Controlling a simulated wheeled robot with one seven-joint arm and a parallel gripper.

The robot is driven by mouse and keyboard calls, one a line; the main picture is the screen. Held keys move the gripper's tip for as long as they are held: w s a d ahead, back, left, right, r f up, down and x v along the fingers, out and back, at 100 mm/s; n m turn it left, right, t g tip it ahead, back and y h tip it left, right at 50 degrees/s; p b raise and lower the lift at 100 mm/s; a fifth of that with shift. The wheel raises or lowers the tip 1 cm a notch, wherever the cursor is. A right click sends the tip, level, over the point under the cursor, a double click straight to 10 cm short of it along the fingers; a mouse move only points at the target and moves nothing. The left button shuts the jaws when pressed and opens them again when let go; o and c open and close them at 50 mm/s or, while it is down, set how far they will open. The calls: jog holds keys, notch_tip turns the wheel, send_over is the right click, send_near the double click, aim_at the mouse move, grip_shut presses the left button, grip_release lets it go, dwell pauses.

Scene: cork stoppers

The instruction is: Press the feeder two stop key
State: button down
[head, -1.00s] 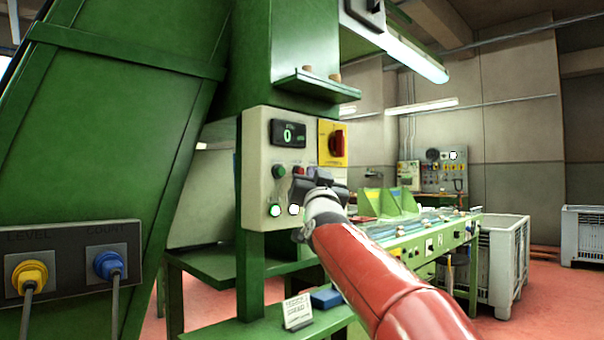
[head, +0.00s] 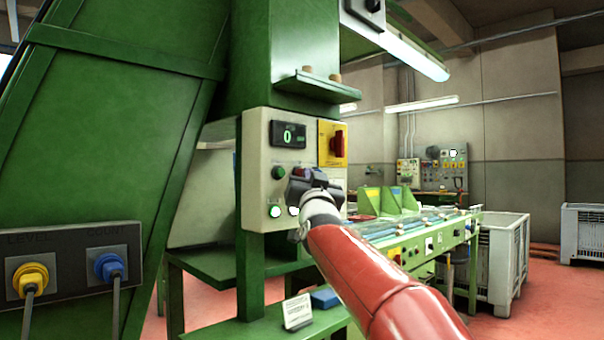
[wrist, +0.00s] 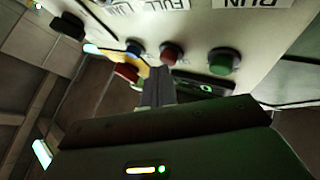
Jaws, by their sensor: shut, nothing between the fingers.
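A pale control panel (head: 257,160) on the green machine carries a display reading 0 (head: 288,134). Below it are a green button (head: 278,172) and a red button (head: 299,171), with lit round lamps (head: 275,211) lower down. My gripper (head: 292,188) is shut and empty, at the panel's face just below the red button, partly covering the panel's lower right. In the wrist view the panel appears upside down; the closed fingertips (wrist: 158,72) are close beside the red button (wrist: 172,53), left of the green button (wrist: 224,62). I cannot tell whether they touch. No feeder number is readable.
A yellow plate with a red rotary switch (head: 337,143) sits right of the display; it also shows in the wrist view (wrist: 126,72). A green shelf (head: 308,85) juts out above. A conveyor table (head: 420,240) stands behind my arm at right.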

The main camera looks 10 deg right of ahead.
jog(key=shift+w+a, duration=0.2)
dwell(0.3)
dwell(0.3)
jog(key=shift+s+d+b, duration=0.5)
jog(key=shift+s+b, duration=0.1)
jog(key=shift+s, duration=0.05)
jog(key=shift+s, duration=0.1)
jog(key=s+d+b, duration=0.1)
jog(key=s+b, duration=0.1)
jog(key=s+d+b, duration=0.2)
jog(key=b, duration=0.1)
dwell(0.9)
